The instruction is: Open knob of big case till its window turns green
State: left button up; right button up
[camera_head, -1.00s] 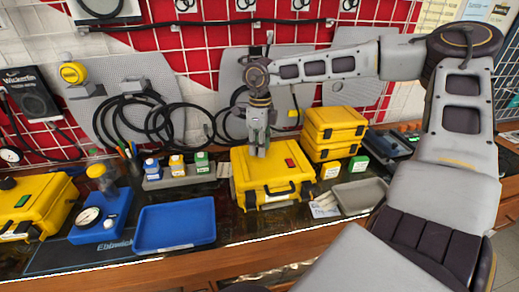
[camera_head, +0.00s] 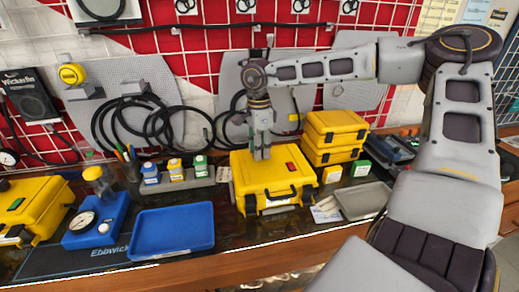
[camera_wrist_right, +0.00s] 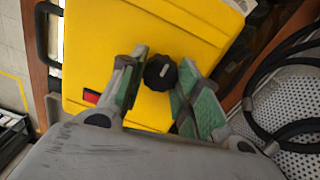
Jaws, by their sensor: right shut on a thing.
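The big yellow case (camera_head: 262,184) stands on the bench with its black handle toward the front. Its small window (camera_head: 291,166) on the lid is red; it is also red in the right wrist view (camera_wrist_right: 91,96). The black knob (camera_wrist_right: 160,72) on the lid has a pale line on its top. My right gripper (camera_head: 261,156) points down onto the lid. In the right wrist view, its green-padded fingers (camera_wrist_right: 158,82) are on both sides of the knob and shut on it. The knob is hidden in the head view. My left gripper is not in view.
Two smaller stacked yellow cases (camera_head: 333,131) stand behind right of the big case. A grey tray (camera_head: 365,202) lies to its right, a blue tray (camera_head: 172,230) to its left. Several small bottles (camera_head: 175,170) stand in a grey rack at left. Cables hang behind.

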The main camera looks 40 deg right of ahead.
dwell(0.3)
jog(key=o, duration=1)
jog(key=shift+o, duration=0.2)
notch_tip(320, 180, up, 12)
jog(key=shift+w, duration=0.25)
jog(key=shift+f, duration=0.1)
dwell(0.7)
